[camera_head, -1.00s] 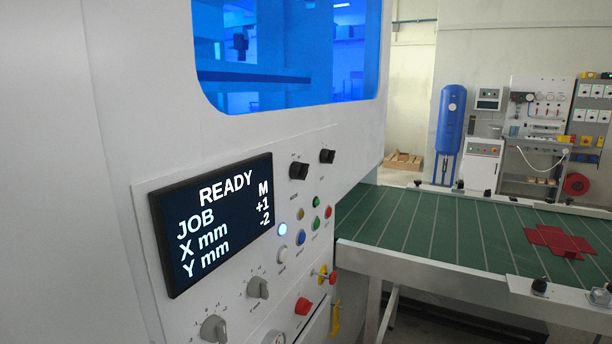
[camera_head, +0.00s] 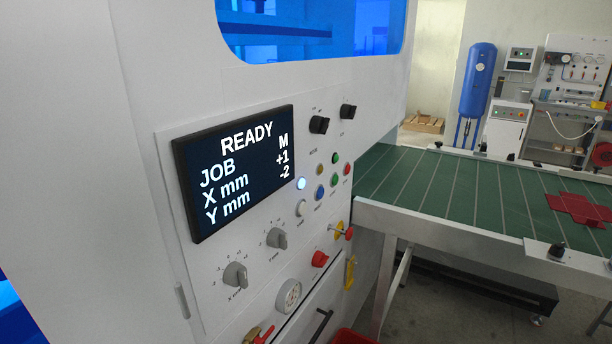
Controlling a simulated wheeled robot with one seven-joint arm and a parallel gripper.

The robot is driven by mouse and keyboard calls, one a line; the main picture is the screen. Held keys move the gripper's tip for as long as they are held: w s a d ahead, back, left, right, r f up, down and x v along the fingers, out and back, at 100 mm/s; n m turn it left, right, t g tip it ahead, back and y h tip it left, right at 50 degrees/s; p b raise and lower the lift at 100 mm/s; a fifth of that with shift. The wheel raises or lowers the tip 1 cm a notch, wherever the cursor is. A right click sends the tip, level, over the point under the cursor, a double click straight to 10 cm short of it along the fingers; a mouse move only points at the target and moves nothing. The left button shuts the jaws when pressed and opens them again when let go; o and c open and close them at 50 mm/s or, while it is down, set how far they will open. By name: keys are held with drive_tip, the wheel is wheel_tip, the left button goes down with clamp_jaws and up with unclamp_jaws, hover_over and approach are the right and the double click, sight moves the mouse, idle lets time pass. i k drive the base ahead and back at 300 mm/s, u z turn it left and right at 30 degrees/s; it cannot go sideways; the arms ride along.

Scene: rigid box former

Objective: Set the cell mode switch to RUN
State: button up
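The machine's control panel (camera_head: 265,215) fills the middle of the head view. Two black rotary switches sit at its upper right: one on the left (camera_head: 319,124) and one further right (camera_head: 348,111). Their labels are too small to read, so I cannot tell which is the mode switch or where each points. The display (camera_head: 237,168) reads READY, JOB M, X mm +1, Y mm -2. My gripper is not in view.
Below the switches are several coloured buttons, with a lit white one (camera_head: 301,184). Two grey knobs (camera_head: 235,275) (camera_head: 277,238), a red knob (camera_head: 320,259) and a gauge (camera_head: 288,295) sit lower. A green conveyor table (camera_head: 440,190) with a red flat blank (camera_head: 578,208) stands at right.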

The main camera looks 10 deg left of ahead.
sight(319, 125)
drive_tip(key=u, duration=1.1)
drive_tip(key=k, duration=0.95)
drive_tip(key=z, duration=1.05)
drive_tip(key=i, duration=1)
drive_tip(key=u, duration=0.05)
